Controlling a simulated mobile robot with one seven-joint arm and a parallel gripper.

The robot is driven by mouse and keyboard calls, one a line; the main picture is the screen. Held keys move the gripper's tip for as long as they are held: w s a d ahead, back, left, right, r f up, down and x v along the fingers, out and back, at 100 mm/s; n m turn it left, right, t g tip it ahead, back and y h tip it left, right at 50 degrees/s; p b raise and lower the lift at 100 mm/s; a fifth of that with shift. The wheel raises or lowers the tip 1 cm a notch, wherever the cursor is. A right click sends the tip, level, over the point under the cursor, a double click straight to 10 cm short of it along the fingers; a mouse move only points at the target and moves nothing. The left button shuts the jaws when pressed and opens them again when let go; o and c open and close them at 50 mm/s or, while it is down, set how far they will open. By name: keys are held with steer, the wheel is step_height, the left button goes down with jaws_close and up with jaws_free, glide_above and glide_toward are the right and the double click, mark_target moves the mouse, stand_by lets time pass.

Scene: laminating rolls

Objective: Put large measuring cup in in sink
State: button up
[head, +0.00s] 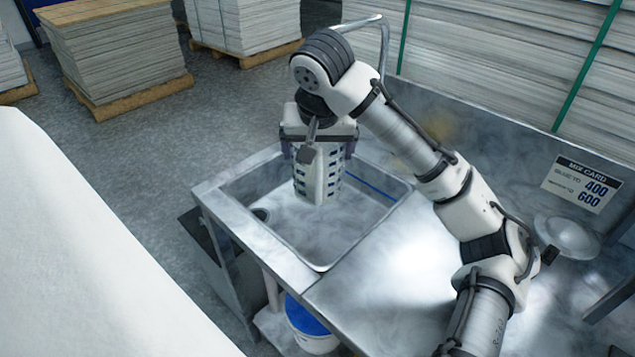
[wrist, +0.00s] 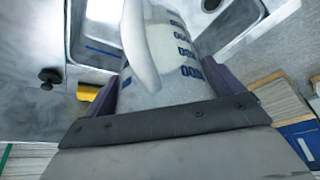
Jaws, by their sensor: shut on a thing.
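The large measuring cup (head: 319,178) is white with rows of dark blue markings. It hangs over the metal sink (head: 262,225), inside the outline of the basin in the head view. I cannot tell whether its lower end touches the sink floor. My gripper (head: 319,150) is shut on the cup from above. In the wrist view, the cup (wrist: 165,50) lies between the purple fingers, with its pale handle towards the camera. Parts of the basin show on either side of the cup in the wrist view.
A metal counter (head: 390,290) adjoins the sink on the right. A curved faucet (head: 383,40) rises behind my arm. A round metal dish (head: 567,236) and a sign (head: 582,184) are at the far right. A blue-topped bucket (head: 308,322) stands below the counter.

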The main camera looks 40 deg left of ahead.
steer(key=p+x, duration=0.1)
steer(key=x, duration=0.7)
steer(key=shift+w+a, duration=0.15)
steer(key=shift+w, duration=0.05)
steer(key=shift+f, duration=2.25)
steer(key=o, duration=1.7)
steer(key=shift+f, duration=0.15)
steer(key=v, duration=1.2)
steer(key=shift+s+b, duration=0.1)
steer(key=shift+b, duration=0.2)
